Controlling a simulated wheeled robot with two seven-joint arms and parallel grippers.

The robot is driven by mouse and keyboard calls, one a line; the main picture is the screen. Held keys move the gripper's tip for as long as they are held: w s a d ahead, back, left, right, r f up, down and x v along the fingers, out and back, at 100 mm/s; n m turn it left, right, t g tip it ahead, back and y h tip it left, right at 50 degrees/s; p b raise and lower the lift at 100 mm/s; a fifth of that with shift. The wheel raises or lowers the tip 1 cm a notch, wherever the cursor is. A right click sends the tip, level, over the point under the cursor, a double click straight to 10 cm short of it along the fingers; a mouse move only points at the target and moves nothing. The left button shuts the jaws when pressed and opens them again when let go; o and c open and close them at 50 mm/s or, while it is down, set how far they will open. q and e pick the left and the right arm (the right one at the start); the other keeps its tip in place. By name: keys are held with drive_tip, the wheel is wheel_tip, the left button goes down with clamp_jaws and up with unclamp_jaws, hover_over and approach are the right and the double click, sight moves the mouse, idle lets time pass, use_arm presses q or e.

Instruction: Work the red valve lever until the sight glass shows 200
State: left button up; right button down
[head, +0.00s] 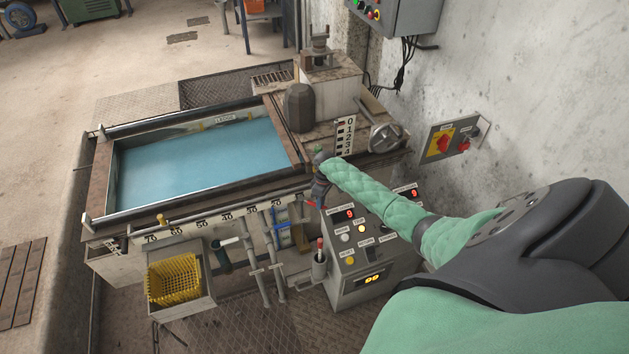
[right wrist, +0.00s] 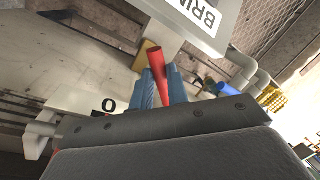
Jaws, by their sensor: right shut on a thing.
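The red valve lever (right wrist: 156,60) passes between the two blue fingers of my right gripper (right wrist: 162,86) in the right wrist view, and the gripper is shut on it. In the head view my right gripper (head: 319,188) is at the tank's front right, above the control console; a bit of red (head: 311,204) shows beside it. A vertical scale plate (head: 345,135) with small numbers stands behind the gripper. I cannot tell which part is the sight glass, and I cannot read a level. My left gripper is not in view.
A tank of blue liquid (head: 200,160) fills the left middle. A console (head: 365,265) with lit displays stands below my right arm. A yellow basket (head: 173,280), pipes and a red-topped post (head: 319,262) are at the front. A wall switch box (head: 450,138) is at right.

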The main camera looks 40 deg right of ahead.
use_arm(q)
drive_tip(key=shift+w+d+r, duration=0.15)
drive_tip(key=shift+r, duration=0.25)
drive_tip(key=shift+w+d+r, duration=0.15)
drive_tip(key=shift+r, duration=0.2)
use_arm(e)
drive_tip(key=shift+w+d+n, duration=0.3)
drive_tip(key=shift+d+n, duration=0.05)
drive_tip(key=shift+n, duration=0.15)
drive_tip(key=c, duration=1.4)
unclamp_jaws()
drive_tip(key=shift+o, duration=0.2)
